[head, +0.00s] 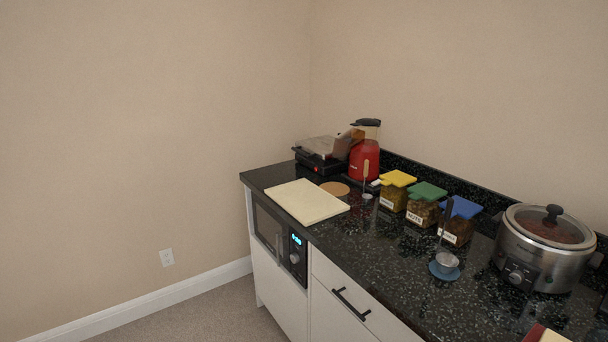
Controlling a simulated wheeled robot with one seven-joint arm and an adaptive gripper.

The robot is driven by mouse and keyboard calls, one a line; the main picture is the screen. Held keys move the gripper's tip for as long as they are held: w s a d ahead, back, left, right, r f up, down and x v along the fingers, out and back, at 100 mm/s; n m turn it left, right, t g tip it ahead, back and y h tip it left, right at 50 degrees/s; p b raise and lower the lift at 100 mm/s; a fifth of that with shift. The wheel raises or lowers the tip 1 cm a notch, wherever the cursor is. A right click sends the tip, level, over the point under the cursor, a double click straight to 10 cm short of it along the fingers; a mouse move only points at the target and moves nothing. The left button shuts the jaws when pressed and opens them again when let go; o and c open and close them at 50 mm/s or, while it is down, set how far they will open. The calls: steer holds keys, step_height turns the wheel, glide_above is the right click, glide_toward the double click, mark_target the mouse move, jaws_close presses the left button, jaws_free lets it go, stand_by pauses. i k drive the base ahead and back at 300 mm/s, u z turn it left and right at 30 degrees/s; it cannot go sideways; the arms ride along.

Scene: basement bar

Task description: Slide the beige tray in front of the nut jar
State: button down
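The beige tray (307,202) is a flat pale rectangle lying on the black speckled counter at its left end, close to the front edge. The nut jar (421,215) is the middle one of three square clear jars, with a green lid and a white label that seems to read "NUTS". It stands to the right of the tray, toward the back of the counter, clearly apart from it. My gripper is not in view.
A yellow-lidded jar (393,195) and a blue-lidded jar (459,221) flank the nut jar. A metal ladle (447,261) rests on a blue saucer (433,270) at front right. A slow cooker (541,251) stands right; a round brown mat (335,188) lies behind the tray. Counter (378,250) before the jars is clear.

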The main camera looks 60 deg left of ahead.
mark_target(307, 203)
steer(key=u, duration=0.75)
steer(key=i, duration=0.15)
steer(key=u, duration=1.6)
